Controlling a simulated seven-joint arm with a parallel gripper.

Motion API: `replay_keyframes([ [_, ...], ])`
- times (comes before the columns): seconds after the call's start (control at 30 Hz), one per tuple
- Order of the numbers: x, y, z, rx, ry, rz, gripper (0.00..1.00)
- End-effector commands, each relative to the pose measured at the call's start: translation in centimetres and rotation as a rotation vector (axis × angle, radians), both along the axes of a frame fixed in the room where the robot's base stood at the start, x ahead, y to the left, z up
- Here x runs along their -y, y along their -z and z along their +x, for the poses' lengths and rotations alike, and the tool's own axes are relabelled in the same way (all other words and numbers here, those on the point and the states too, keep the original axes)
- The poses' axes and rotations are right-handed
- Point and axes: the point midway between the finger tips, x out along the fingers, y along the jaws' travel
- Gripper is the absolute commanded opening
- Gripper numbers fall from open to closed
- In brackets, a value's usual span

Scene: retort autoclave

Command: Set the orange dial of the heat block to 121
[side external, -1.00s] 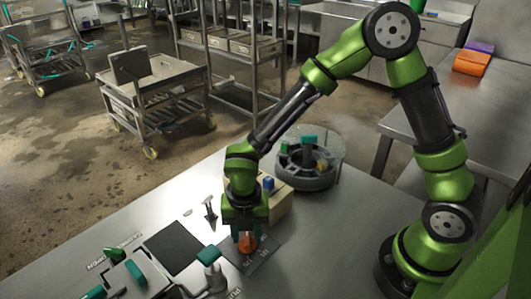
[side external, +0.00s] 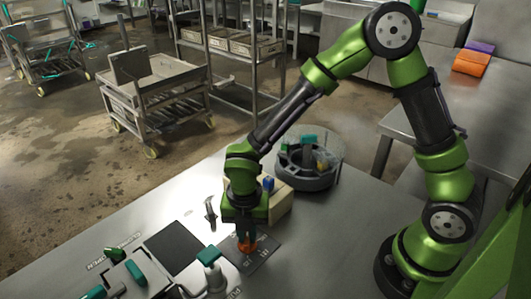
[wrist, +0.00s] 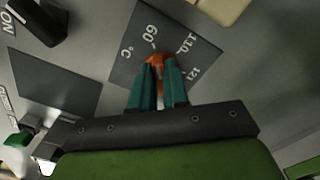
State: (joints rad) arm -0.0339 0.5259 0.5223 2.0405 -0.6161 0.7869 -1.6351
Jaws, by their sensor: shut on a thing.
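The orange dial (side external: 246,245) sits on a dark square plate (side external: 262,252) on the metal table. My gripper (side external: 246,236) points down over it, its teal fingers shut on the dial. In the wrist view the dial (wrist: 156,60) shows between the tips of my gripper (wrist: 158,72).
A plain dark square (side external: 174,248) lies left of the plate. A teal-handled fixture (side external: 208,256) stands close by at the front. A beige block (side external: 281,203) and a round grey container (side external: 304,180) stand behind my gripper.

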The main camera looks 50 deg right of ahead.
Motion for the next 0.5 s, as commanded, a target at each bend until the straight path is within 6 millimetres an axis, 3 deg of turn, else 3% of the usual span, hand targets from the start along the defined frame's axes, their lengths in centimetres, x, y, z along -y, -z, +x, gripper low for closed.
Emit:
replay_keyframes([
  [0.5, 0.04, -0.07, -0.32, 0.001, 0.453, 0.000, 0.00],
])
